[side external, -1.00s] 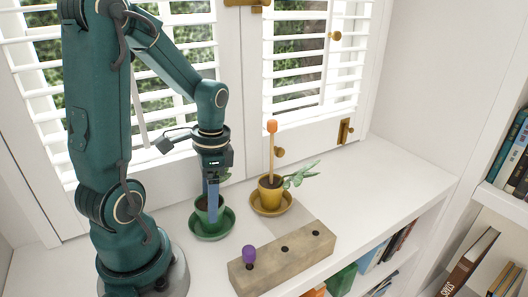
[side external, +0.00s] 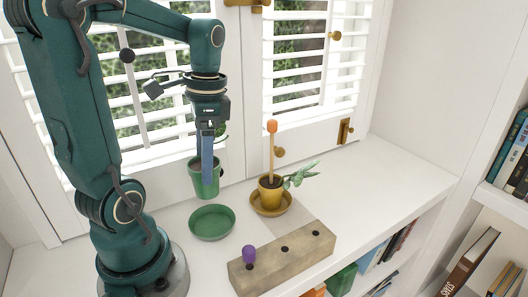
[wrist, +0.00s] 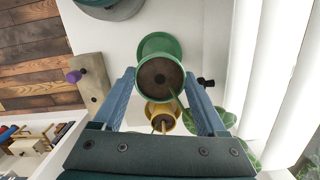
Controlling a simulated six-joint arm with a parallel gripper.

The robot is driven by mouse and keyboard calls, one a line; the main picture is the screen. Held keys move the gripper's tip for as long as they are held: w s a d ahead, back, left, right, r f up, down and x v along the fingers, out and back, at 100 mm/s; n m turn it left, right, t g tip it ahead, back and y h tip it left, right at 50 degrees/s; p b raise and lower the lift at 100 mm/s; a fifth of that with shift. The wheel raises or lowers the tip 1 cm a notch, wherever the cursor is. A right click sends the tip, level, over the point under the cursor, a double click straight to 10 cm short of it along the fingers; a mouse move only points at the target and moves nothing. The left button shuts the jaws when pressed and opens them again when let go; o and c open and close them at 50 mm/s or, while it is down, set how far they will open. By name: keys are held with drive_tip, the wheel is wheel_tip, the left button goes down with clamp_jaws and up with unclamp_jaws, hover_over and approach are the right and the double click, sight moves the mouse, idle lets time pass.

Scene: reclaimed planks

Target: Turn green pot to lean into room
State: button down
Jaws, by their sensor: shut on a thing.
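The green pot (side external: 196,178) with dark soil hangs upright in the air, held by my gripper (side external: 207,180). Its empty green saucer (side external: 212,222) lies on the white sill below, a little to the right. In the wrist view the pot (wrist: 160,97) sits between my two blue fingers, which are shut on it. A green stem runs from the soil toward leaves (wrist: 218,115) beside the right finger. In the side view the plant is mostly hidden behind my gripper.
A yellow pot (side external: 268,195) with an orange-tipped stake (side external: 272,145) and a leafy plant stands on its ochre saucer (side external: 283,208) to the right. A wooden block (side external: 290,262) with a purple knob (side external: 249,256) lies in front. Shutters (side external: 310,60) stand close behind. The right sill is clear.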

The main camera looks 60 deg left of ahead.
sight(204, 192)
drive_tip(key=shift+r, duration=1.8)
drive_tip(key=shift+w+a, duration=0.15)
drive_tip(key=shift+w, duration=0.05)
drive_tip(key=f, duration=0.1)
drive_tip(key=f+m, duration=0.1)
drive_tip(key=w+f+m, duration=0.1)
drive_tip(key=shift+a+f, duration=0.2)
drive_tip(key=shift+a, duration=0.2)
drive_tip(key=f, duration=0.1)
drive_tip(key=f+m, duration=0.1)
drive_tip(key=f, duration=0.1)
drive_tip(key=f+m, duration=0.1)
drive_tip(key=f, duration=0.1)
drive_tip(key=shift+s+d, duration=0.3)
drive_tip(key=shift+s, duration=0.05)
drive_tip(key=shift+s+d+f+y, duration=0.3)
drive_tip(key=shift+s+f, duration=0.1)
drive_tip(key=shift+f, duration=1.6)
